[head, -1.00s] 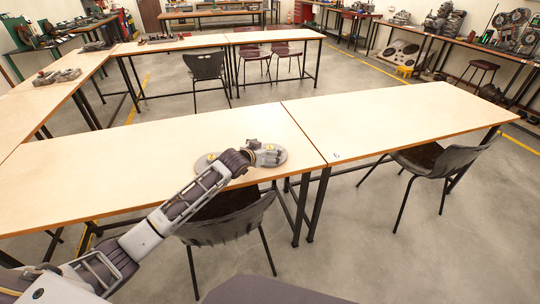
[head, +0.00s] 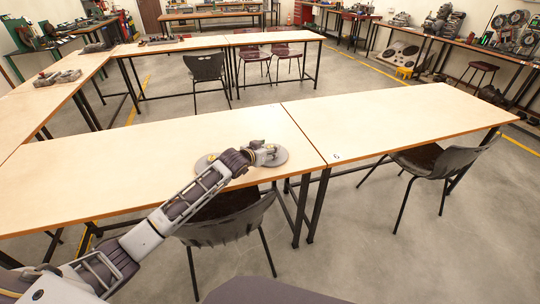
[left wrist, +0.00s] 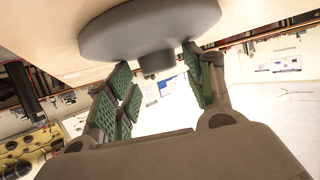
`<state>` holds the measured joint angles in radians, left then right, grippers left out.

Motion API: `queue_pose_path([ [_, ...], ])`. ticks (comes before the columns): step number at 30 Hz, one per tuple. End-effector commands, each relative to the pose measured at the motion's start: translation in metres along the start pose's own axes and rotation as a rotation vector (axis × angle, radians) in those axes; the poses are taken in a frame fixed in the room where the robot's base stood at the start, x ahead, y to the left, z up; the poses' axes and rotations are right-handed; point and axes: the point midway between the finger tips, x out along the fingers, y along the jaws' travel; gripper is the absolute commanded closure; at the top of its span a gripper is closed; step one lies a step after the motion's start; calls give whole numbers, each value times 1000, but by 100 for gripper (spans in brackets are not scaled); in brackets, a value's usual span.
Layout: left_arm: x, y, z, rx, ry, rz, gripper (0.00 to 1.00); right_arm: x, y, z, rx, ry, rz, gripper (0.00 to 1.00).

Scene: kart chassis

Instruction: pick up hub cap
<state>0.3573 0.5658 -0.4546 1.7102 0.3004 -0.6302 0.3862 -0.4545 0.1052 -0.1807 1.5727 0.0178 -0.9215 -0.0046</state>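A grey round hub cap (head: 281,160) lies flat on the near table, close to its front edge. My left gripper (head: 268,154) is just above it and hides part of it. In the left wrist view the grey disc (left wrist: 115,34) has a short central knob (left wrist: 157,62). The left gripper (left wrist: 160,66) is open there, its green-padded fingers on either side of the knob with visible gaps. A second grey disc (head: 203,164) lies to the left, mostly hidden behind my arm. My right gripper is in neither view.
The near table (head: 100,165) is otherwise bare, and the adjoining table (head: 375,115) to the right is clear. Black chairs (head: 225,215) (head: 440,165) stand at the front edges. Parts lie on the far left table (head: 58,77).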

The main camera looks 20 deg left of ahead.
Motion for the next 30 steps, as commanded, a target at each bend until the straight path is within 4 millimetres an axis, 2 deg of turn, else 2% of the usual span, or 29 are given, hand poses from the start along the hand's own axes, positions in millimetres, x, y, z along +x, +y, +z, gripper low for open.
queue_pose_path([
  [1,1,0,7,-1,-13,-1,66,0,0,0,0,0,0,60],
  [9,2,0,11,-2,-21,-1,100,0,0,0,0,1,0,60],
  [22,1,1,12,-2,-27,0,100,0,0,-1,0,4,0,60],
  [30,-8,1,-12,-1,-20,0,100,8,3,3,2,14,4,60],
])
